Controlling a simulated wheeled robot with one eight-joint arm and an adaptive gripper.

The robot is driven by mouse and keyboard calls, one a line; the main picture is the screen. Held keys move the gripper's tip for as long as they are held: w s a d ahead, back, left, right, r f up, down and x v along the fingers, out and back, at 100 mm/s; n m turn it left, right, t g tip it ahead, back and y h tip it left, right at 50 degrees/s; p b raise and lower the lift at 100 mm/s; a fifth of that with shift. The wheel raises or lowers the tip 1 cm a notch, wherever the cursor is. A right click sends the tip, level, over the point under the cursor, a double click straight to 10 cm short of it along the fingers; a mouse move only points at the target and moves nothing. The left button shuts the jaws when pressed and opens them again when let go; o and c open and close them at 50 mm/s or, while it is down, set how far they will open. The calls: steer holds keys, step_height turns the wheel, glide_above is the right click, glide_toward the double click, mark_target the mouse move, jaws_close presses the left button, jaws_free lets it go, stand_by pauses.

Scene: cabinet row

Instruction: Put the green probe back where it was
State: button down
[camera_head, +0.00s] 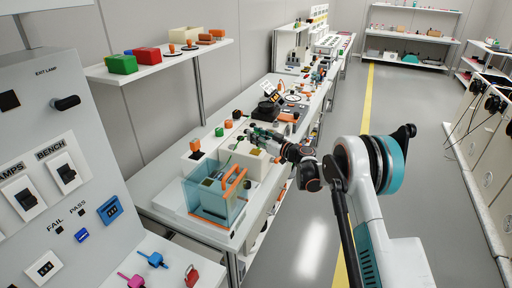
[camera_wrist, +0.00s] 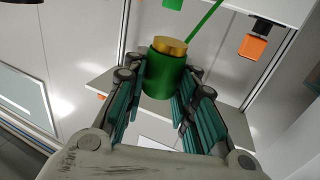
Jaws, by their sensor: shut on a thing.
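The green probe (camera_wrist: 162,75), a green cylinder with a gold end, sits between the fingers of my gripper (camera_wrist: 160,90) in the wrist view. The fingers are closed on both its sides. A thin green strip, perhaps its lead, runs up and right beyond the gold end. In the head view my gripper (camera_head: 262,134) is over the long bench, just beyond a clear-walled box with an orange handle (camera_head: 234,182). The probe is too small there to tell from the gripper. I cannot tell which spot is the probe's resting place.
The white bench (camera_head: 160,187) carries orange blocks, a black device (camera_head: 268,106) and many small items. A wall shelf (camera_head: 165,58) holds green and red boxes. A grey panel (camera_head: 50,130) with switches stands at the near left. The aisle floor (camera_head: 410,140) is clear.

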steer(key=shift+f+b, duration=0.7)
steer(key=shift+f, duration=1.3)
steer(key=shift+f, duration=0.2)
steer(key=c, duration=1.3)
jaws_free()
